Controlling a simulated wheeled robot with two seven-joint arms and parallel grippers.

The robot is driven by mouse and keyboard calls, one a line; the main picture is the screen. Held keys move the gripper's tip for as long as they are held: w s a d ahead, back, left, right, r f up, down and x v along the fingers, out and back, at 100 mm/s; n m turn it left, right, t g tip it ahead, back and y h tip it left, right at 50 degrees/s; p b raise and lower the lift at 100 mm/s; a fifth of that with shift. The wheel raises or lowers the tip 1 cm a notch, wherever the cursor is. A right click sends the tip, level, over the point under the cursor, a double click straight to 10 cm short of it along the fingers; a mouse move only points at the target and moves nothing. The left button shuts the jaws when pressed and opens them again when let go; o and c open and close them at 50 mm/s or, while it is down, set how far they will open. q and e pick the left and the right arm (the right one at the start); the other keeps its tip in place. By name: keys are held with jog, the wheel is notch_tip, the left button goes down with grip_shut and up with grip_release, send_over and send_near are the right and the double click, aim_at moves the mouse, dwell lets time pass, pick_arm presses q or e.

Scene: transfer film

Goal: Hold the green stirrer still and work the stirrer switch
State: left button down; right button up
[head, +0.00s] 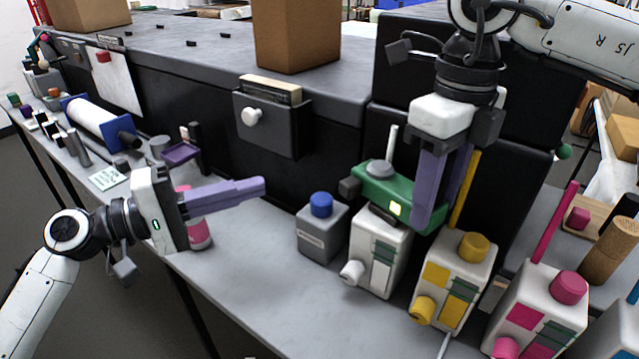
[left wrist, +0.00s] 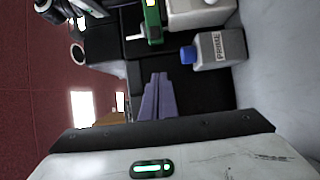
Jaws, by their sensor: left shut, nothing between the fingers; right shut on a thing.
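The green stirrer (head: 371,193) sits on top of a white bottle (head: 375,258) in the head view. It has a grey disc on top, a lit yellow-green square on its front and a dark block at its left end. It also shows at the top of the left wrist view (left wrist: 154,38). My right gripper (head: 430,228) points down and is shut on the stirrer's right end. My left gripper (head: 263,185) is shut and empty, its purple fingers pointing right, left of the stirrer and apart from it. The left fingertips show in the left wrist view (left wrist: 158,76).
A grey PRIME bottle with a blue cap (head: 321,240) stands just left of the white bottle. Yellow (head: 453,280) and pink (head: 540,312) marked bottles stand to the right. A dark box with a white knob (head: 273,122) is behind. A pink bottle (head: 198,232) is beside my left gripper.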

aim_at(351, 188)
dwell(0.3)
pick_arm(q)
jog(key=x, duration=0.9)
jog(key=shift+d+r, duration=0.15)
jog(key=shift+s+d, duration=1.05)
jog(key=shift+d, duration=0.15)
jog(key=shift+s+d, duration=0.35)
jog(key=shift+s, duration=0.05)
